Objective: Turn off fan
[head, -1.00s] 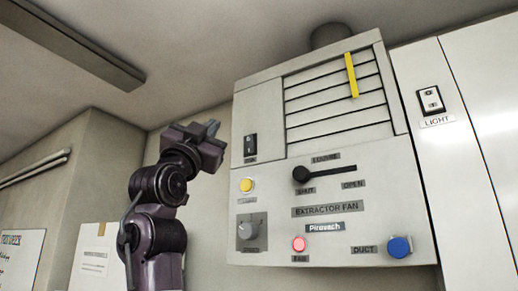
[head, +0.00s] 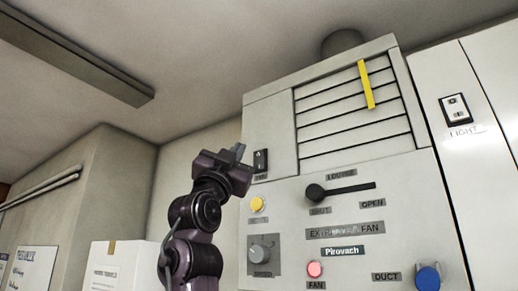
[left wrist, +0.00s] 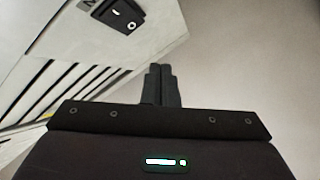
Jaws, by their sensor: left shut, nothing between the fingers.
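The extractor fan panel (head: 300,215) is a pale wall unit. A black rocker switch (head: 261,161) sits at its upper left; its small label is unreadable. In the left wrist view this switch (left wrist: 122,13) shows a line mark and a circle mark; I cannot tell which side is pressed. My right gripper is not in view.
The panel also carries a yellow button (head: 257,203), a grey dial (head: 263,254), a black louvre lever (head: 345,189) pointing towards OPEN and a blue DUCT knob (head: 428,277). A yellow strip (head: 366,85) lies over the slats. A light switch (head: 455,108) is at right.

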